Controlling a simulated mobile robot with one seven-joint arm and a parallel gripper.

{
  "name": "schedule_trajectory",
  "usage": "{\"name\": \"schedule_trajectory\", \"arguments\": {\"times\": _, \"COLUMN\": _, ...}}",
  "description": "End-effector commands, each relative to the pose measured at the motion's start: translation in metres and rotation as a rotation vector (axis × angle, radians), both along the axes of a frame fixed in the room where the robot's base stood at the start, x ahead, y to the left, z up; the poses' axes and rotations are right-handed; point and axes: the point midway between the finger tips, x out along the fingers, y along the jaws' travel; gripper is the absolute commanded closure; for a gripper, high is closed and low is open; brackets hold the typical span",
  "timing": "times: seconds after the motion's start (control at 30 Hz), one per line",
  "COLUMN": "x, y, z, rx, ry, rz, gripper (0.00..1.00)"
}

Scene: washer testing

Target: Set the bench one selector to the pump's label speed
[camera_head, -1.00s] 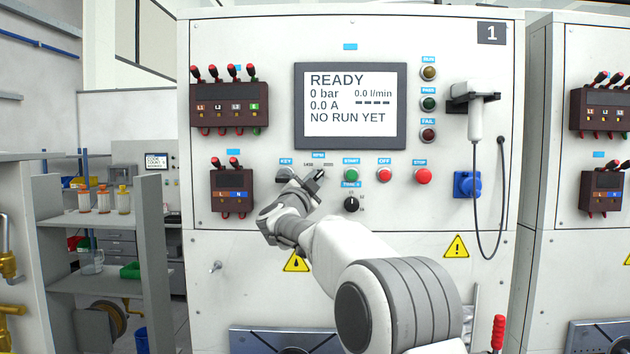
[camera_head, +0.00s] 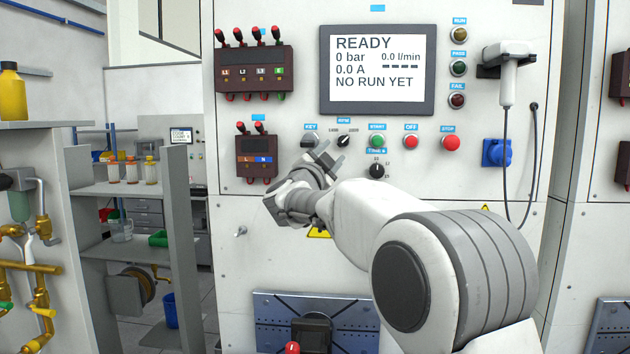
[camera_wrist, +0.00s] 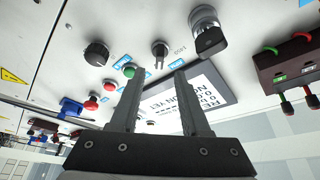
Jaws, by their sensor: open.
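The bench one RPM selector (camera_head: 343,141) is a small black knob on the white panel, below the display, with a speed mark on each side. Its pointer seems to lean up and right in the head view, but it is too small to be sure. It also shows in the wrist view (camera_wrist: 160,49), just beyond and between my fingertips. My gripper (camera_head: 325,157) is open and empty, just below and left of the selector, apart from it. The display (camera_head: 376,70) reads READY and NO RUN YET. No pump label is readable.
The key switch (camera_head: 309,139) is left of the selector; the green start button (camera_head: 377,141), red off button (camera_head: 411,142) and stop button (camera_head: 451,142) are to the right. The timer knob (camera_head: 376,170) is below. A shelf (camera_head: 130,189) stands at left.

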Motion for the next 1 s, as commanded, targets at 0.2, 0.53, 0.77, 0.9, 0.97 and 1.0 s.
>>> {"name": "schedule_trajectory", "arguments": {"times": 0.2, "x": -0.045, "y": 0.024, "z": -0.017, "rx": 0.001, "ry": -0.001, "rz": 0.003, "gripper": 0.54}}
{"name": "schedule_trajectory", "arguments": {"times": 0.53, "x": -0.088, "y": 0.046, "z": -0.028, "rx": 0.002, "ry": 0.0, "rz": 0.001, "gripper": 0.54}}
{"name": "schedule_trajectory", "arguments": {"times": 0.77, "x": -0.093, "y": 0.048, "z": -0.029, "rx": 0.001, "ry": 0.0, "rz": 0.0, "gripper": 0.54}}
{"name": "schedule_trajectory", "arguments": {"times": 0.9, "x": -0.093, "y": 0.048, "z": -0.029, "rx": 0.001, "ry": 0.0, "rz": 0.0, "gripper": 0.54}}
{"name": "schedule_trajectory", "arguments": {"times": 0.97, "x": -0.093, "y": 0.048, "z": -0.029, "rx": 0.001, "ry": 0.0, "rz": 0.002, "gripper": 0.54}}
{"name": "schedule_trajectory", "arguments": {"times": 1.0, "x": -0.093, "y": 0.048, "z": -0.028, "rx": -0.004, "ry": 0.0, "rz": 0.009, "gripper": 0.54}}
